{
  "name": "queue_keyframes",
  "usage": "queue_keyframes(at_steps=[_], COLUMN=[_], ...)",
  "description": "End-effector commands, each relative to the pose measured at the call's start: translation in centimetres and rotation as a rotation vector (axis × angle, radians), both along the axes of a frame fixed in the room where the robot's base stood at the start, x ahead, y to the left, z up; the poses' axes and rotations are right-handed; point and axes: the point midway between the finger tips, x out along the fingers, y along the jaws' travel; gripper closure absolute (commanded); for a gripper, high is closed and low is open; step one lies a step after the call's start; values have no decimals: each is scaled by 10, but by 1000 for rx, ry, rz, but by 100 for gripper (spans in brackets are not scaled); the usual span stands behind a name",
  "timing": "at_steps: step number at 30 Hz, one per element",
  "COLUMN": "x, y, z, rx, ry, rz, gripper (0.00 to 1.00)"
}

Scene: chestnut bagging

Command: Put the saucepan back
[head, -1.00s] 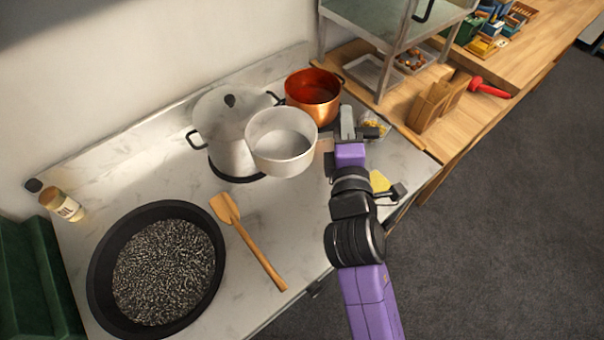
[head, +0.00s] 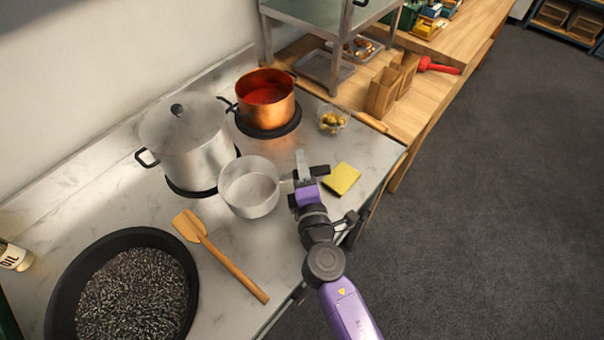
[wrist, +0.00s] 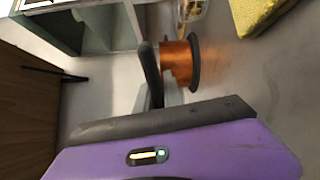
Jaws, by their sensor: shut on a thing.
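The pale metal saucepan (head: 249,190) is upright and looks empty inside. It is in front of the burner with the large lidded pot (head: 190,150). My gripper (head: 304,176) is at the saucepan's right side and is shut on it. The grip point is partly hidden, and I cannot tell whether the saucepan's base touches the counter. The wrist view shows my purple gripper body, but I cannot make out the saucepan there.
A copper pot (head: 268,104) with red contents stands on the rear burner, also in the wrist view (wrist: 178,63). A yellow sponge (head: 342,179), a small bowl (head: 333,120), a wooden spatula (head: 220,258) and a wide black pan (head: 60,290) sit on the counter (head: 215,285).

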Motion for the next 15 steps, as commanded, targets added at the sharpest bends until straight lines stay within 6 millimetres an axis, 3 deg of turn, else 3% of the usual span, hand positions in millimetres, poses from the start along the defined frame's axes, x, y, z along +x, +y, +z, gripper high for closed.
queue_keyframes(at_steps=[1,6,15], x=[0,0,0], y=[0,0,0], z=[-13,-33,-34], rx=[0,1,2], ry=[1,0,-1], rz=[1,0,0], gripper=[100,100,100])
